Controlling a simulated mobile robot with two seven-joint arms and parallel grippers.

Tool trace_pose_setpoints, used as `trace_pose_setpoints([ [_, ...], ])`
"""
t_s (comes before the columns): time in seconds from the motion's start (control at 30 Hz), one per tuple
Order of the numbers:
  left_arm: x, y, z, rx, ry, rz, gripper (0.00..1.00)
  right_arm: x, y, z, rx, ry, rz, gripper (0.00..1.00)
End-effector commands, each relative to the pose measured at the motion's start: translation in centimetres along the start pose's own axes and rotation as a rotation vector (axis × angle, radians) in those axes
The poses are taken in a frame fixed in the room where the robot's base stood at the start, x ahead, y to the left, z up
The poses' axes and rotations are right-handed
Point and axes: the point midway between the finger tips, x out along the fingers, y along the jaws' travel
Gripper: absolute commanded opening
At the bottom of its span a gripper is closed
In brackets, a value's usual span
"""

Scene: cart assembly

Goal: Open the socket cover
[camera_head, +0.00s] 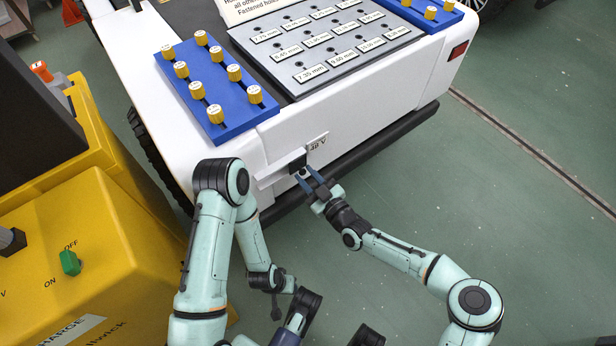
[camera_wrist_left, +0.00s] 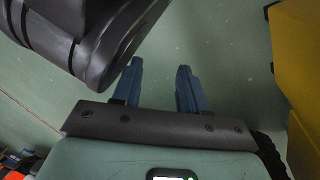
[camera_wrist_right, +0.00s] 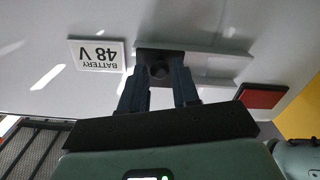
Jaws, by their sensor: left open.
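The black socket cover (camera_head: 297,163) sits on the white cart's front face, beside the "48 V" label (camera_head: 318,142). In the right wrist view the cover (camera_wrist_right: 160,65) is a small dark block with a round dark centre, just ahead of my right fingers. I cannot tell how far it is open. My right gripper (camera_head: 309,181) points at it, and its two blue fingers (camera_wrist_right: 158,85) are spread to either side of the block's lower part; contact is not clear.
The cart's top carries blue trays (camera_head: 235,118) with yellow knobs and a grey plate of labelled holes. A yellow charger (camera_head: 100,250) with a green switch (camera_head: 70,263) stands at left. A black bumper (camera_head: 380,135) runs below the socket. The floor at right is clear.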

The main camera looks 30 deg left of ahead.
Motion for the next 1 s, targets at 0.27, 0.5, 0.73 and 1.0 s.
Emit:
trace_pose_setpoints([
  [0.27, -0.2, 0.1, -0.1, 0.001, 0.004, 0.002, 0.43, 0.0, -0.2, -0.1, 0.001, 0.001, -0.001, 0.00],
  [0.5, -4.0, 3.1, -2.5, 0.032, 0.092, 0.054, 0.43, 0.1, -4.1, -1.6, 0.004, 0.002, -0.009, 0.00],
  [0.73, -6.1, 4.1, -0.2, 0.046, 0.031, 0.067, 0.43, 0.0, -8.0, -2.4, 0.002, 0.001, -0.003, 0.00],
  [1.0, -6.0, 4.0, 0.3, 0.047, 0.017, 0.067, 0.43, 0.0, -8.4, -2.2, 0.000, 0.000, 0.001, 0.00],
])
